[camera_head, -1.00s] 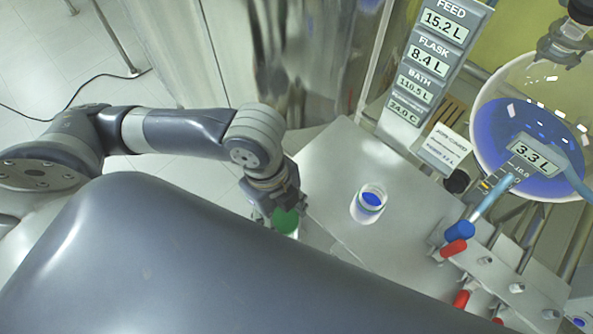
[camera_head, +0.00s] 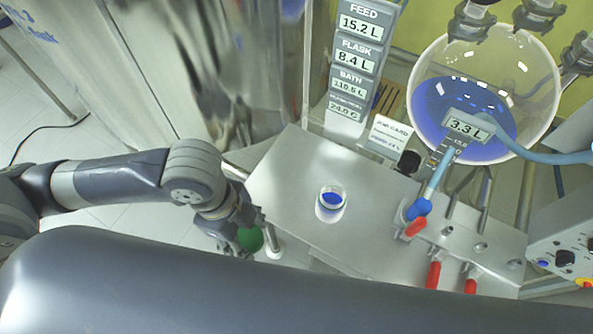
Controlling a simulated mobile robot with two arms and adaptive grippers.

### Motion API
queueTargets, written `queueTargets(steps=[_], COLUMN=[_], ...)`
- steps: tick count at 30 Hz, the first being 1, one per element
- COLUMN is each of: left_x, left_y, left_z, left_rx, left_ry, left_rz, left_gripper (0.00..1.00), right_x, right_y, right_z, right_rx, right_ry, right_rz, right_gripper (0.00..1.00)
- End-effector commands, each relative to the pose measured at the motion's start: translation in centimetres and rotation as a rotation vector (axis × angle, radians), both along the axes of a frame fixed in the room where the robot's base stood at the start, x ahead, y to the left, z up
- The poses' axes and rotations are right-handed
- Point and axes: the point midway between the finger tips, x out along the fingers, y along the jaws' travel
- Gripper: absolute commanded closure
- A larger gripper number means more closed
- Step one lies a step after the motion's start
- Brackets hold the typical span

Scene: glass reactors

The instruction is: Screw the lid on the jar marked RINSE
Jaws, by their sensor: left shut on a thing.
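An open glass jar (camera_head: 330,208) with blue contents stands upright on the grey metal table. No lid is on it, and any marking on it is too small to read. My left gripper (camera_head: 240,240) is shut on a green lid (camera_head: 251,239) at the table's left edge, to the left of the jar and apart from it. The fingers partly hide the lid. My right gripper is not in view.
The table (camera_head: 285,180) is clear around the jar. A round glass flask (camera_head: 500,90) with blue liquid hangs behind. A display column (camera_head: 352,60) and a small card (camera_head: 390,138) stand at the back.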

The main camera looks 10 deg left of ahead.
Motion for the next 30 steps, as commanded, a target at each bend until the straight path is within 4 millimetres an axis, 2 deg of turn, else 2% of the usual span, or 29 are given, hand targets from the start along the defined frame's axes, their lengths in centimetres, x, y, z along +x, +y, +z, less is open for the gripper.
queueTargets(steps=[6,18,24,30], left_x=[3.9,9.6,11.2,11.7], left_y=[1.7,4.2,5.0,5.4], left_z=[2.3,7.5,9.6,10.5], left_rx=[0.000,-0.003,-0.002,0.001], left_ry=[-0.008,-0.007,-0.003,-0.001], left_rz=[0.455,1.285,1.579,1.705], left_gripper=[0.62,0.62,0.62,0.62], right_x=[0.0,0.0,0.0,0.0], right_y=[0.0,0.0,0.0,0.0], right_z=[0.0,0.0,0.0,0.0], right_rx=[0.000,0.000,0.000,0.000], right_ry=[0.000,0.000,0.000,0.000], right_rz=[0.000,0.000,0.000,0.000], right_gripper=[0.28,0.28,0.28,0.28])
